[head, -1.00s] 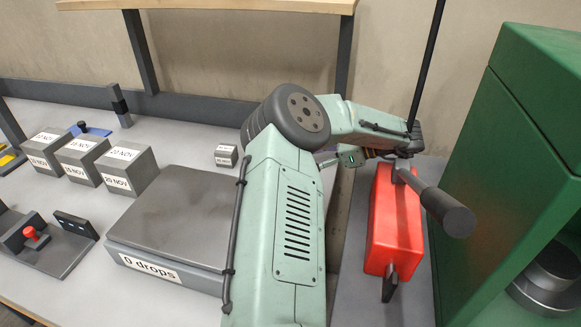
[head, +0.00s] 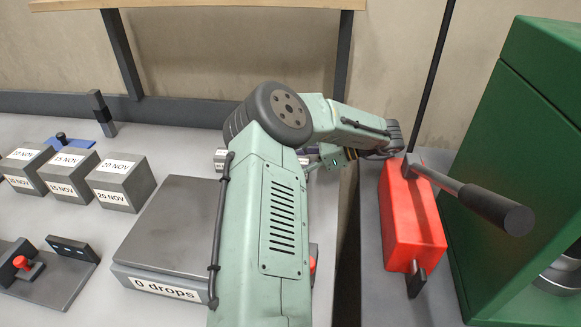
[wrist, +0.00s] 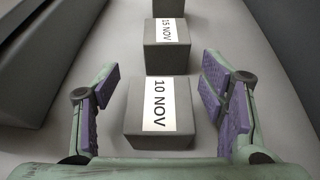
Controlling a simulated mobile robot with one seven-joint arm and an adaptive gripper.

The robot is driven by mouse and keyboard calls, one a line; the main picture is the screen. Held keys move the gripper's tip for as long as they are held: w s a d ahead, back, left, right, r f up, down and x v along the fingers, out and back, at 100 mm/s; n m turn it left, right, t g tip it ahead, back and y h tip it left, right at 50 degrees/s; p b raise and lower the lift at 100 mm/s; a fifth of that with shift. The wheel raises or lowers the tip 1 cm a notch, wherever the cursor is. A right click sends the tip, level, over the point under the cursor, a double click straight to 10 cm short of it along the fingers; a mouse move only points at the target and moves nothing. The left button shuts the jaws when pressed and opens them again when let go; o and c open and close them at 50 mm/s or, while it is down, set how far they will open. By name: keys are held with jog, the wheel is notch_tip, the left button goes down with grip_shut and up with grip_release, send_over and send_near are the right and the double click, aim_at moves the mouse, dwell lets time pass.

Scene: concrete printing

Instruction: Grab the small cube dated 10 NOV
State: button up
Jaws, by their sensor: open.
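The small grey cube labelled 10 NOV (wrist: 160,113) stands in the lower middle of the wrist view, label up. My gripper (wrist: 160,88) is open, with purple finger pads on the left and right of this cube. A gap shows on each side and nothing is gripped. A second small cube labelled 15 NOV (wrist: 167,47) stands just beyond it, with part of another grey cube (wrist: 168,6) behind. In the head view my arm hides most of the small cubes; one small labelled block (head: 219,160) peeks out, its date too small to read.
Larger cubes labelled 10 NOV (head: 24,170), 15 NOV (head: 68,174) and 20 NOV (head: 121,183) stand at the left. A grey scale reading "0 drops" (head: 165,289) is beside my arm. A red block with a lever (head: 410,215) and a green machine (head: 530,150) are at right.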

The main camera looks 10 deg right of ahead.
jog(key=shift+s+d, duration=0.1)
jog(key=shift+d, duration=0.05)
jog(key=shift+c, duration=0.5)
jog(key=c, duration=1.3)
jog(key=shift+c, duration=0.6)
jog(key=shift+r, duration=0.2)
